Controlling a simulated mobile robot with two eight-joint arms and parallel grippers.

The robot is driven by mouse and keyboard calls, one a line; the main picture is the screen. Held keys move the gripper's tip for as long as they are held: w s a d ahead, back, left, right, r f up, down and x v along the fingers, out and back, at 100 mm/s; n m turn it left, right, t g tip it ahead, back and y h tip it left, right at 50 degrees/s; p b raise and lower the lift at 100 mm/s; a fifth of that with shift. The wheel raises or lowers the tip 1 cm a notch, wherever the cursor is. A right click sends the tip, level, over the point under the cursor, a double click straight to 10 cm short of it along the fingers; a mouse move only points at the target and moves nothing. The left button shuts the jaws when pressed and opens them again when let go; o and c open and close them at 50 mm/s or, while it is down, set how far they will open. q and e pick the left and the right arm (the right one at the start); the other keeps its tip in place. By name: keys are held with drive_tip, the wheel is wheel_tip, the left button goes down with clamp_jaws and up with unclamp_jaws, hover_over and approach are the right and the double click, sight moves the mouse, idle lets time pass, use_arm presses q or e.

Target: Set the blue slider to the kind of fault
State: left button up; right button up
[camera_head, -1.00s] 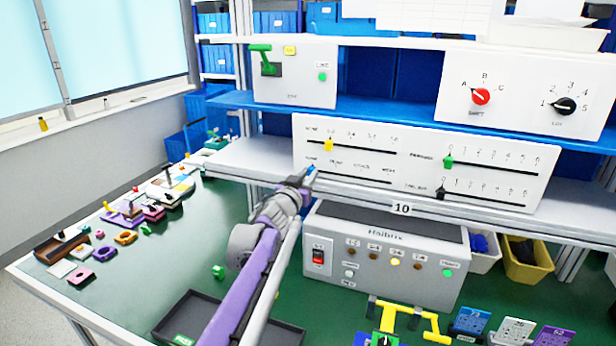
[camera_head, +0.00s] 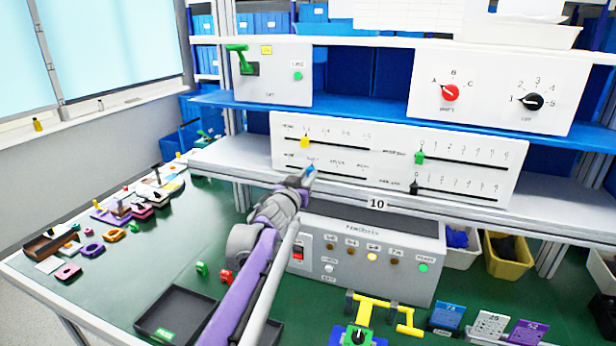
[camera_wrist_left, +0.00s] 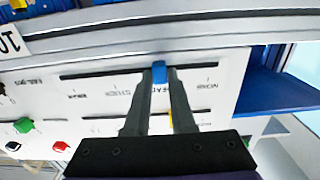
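The blue slider (camera_head: 310,169) sits on the lower left track of the white slider panel (camera_head: 400,150). In the left wrist view, which is upside down, the blue slider (camera_wrist_left: 159,72) is between my left gripper's fingers (camera_wrist_left: 160,76), at the second label, one away from NONE. That label is partly hidden by the fingers. My left gripper (camera_head: 303,178) is closed closely around the slider. The grey box (camera_head: 365,240) below has a row of lamps with small labels; a yellow lamp (camera_head: 372,257) and a green lamp (camera_head: 423,268) look lit. My right gripper is not in view.
A yellow slider (camera_head: 304,142) is just above on the same panel, and two more sliders, green (camera_head: 420,158) and black (camera_head: 413,188), are to the right. The shelf edge (camera_head: 450,207) runs below the panel. A dark tray (camera_head: 175,312) is on the green table.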

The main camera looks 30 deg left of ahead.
use_arm(q)
drive_tip(key=o, duration=0.4)
drive_tip(key=v, duration=1.1)
drive_tip(key=shift+b, duration=0.4)
drive_tip(key=shift+d, duration=0.1)
drive_tip(key=s+d+f+m+g+h+p, duration=0.2)
drive_tip(key=s+d+f+g+h+p, duration=0.2)
drive_tip(key=s+d+f+g, duration=0.8)
drive_tip(key=s+d+f+p, duration=0.1)
drive_tip(key=s+d+f, duration=1)
drive_tip(key=s+f, duration=0.1)
drive_tip(key=shift+s+m, duration=0.3)
drive_tip(key=shift+s, duration=0.5)
